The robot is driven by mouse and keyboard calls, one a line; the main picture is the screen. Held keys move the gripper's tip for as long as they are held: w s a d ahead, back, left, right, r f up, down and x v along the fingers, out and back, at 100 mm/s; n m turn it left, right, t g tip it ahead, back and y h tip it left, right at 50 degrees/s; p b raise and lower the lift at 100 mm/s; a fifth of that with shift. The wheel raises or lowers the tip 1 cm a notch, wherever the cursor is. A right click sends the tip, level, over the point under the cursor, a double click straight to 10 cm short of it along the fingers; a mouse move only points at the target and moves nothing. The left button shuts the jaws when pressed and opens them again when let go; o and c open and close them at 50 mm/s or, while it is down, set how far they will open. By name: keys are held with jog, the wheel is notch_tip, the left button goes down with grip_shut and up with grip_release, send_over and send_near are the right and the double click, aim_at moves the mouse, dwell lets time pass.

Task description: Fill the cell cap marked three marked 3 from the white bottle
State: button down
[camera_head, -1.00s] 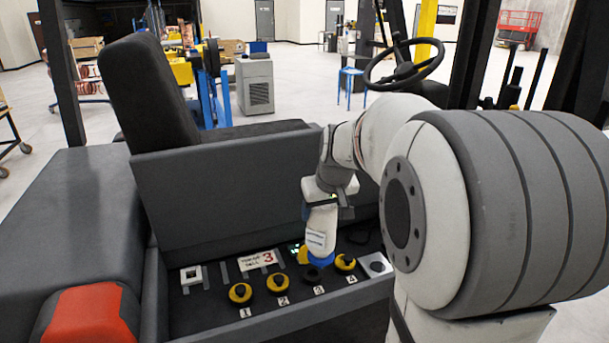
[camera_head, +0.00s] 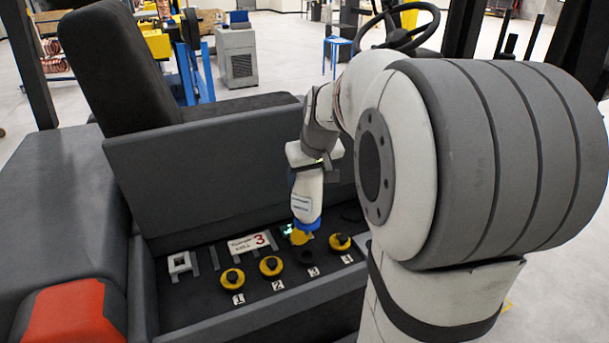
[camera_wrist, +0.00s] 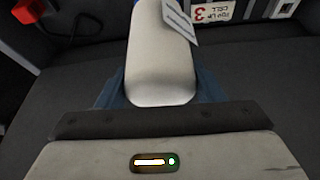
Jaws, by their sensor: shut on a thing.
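My gripper (camera_head: 309,166) is shut on the white bottle (camera_head: 307,190). The bottle hangs below it, nearly vertical, its blue end (camera_head: 306,221) down, above the cell row. In the wrist view the bottle (camera_wrist: 160,60) fills the space between the fingers. Cell 3's opening (camera_head: 305,258) shows dark and uncapped, below the blue end. A yellow piece (camera_head: 299,236) lies behind the opening, partly overlapped by the bottle's end; I cannot tell whether it touches. The "3" label (camera_head: 313,271) is in front. I cannot see any liquid.
Yellow caps sit on cell 1 (camera_head: 232,279), cell 2 (camera_head: 271,266) and cell 4 (camera_head: 340,242). A card reading 3 (camera_head: 252,243) stands behind. A white square frame (camera_head: 180,262) is at the left. The seat panel (camera_head: 220,180) rises behind the row.

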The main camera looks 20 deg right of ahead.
aim_at(308, 199)
jog(key=shift+f+b, duration=2.8)
jog(key=shift+f, duration=0.5)
jog(key=shift+f+b, duration=0.25)
jog(key=shift+b, duration=0.3)
jog(key=shift+f+b, duration=1)
jog(key=shift+f, duration=0.3)
dwell(1.0)
